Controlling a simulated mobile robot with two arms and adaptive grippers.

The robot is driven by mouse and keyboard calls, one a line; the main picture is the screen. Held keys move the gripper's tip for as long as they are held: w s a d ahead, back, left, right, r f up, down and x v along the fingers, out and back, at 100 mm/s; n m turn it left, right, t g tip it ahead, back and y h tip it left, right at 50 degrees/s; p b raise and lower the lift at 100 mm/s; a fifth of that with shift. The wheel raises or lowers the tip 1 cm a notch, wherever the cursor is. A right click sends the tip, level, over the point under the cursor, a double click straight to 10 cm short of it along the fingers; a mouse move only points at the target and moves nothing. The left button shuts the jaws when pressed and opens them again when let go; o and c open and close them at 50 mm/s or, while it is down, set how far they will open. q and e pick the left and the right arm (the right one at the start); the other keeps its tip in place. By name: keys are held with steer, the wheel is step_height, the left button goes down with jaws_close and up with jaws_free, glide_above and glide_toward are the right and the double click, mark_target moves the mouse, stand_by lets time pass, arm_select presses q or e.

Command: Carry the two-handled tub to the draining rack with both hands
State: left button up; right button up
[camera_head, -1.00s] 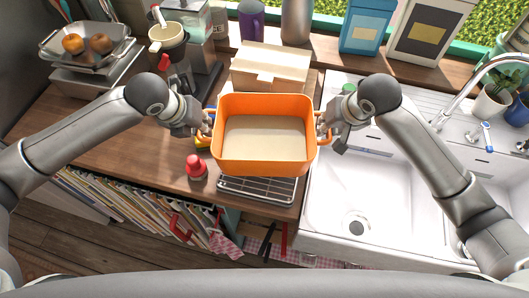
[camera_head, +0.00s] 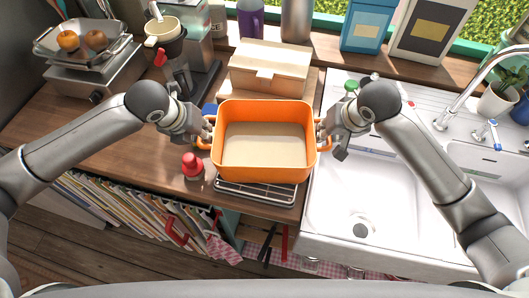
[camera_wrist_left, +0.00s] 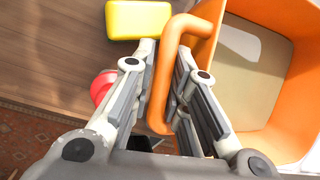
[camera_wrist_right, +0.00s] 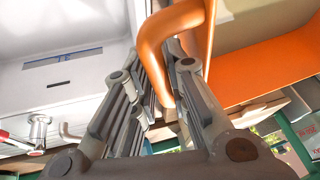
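The orange two-handled tub (camera_head: 262,175) has a beige inside and looks empty and roughly level. In the head view it is over the back part of the wire draining rack (camera_head: 255,191), whose front edge shows below it. I cannot tell whether the tub touches the rack. My left gripper (camera_head: 207,133) is closed around the left handle (camera_wrist_left: 167,75), which passes between its fingers in the left wrist view. My right gripper (camera_head: 322,133) is closed around the right handle (camera_wrist_right: 152,45), which passes between its fingers in the right wrist view.
A red-topped bottle (camera_head: 193,166) stands close to the tub's left. A yellow sponge (camera_wrist_left: 137,20) lies near the left handle. A wooden bread box (camera_head: 270,68) is behind the tub. The white sink (camera_head: 350,195) is on the right. The counter's front edge is close below the rack.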

arm_select(q)
steer(key=shift+o, duration=1.4)
arm_select(e)
steer(key=shift+o, duration=1.4)
arm_select(q)
steer(key=shift+d+r, duration=0.1)
steer(key=shift+r, duration=0.1)
arm_select(e)
steer(key=shift+a+r, duration=0.1)
steer(key=shift+r, duration=0.15)
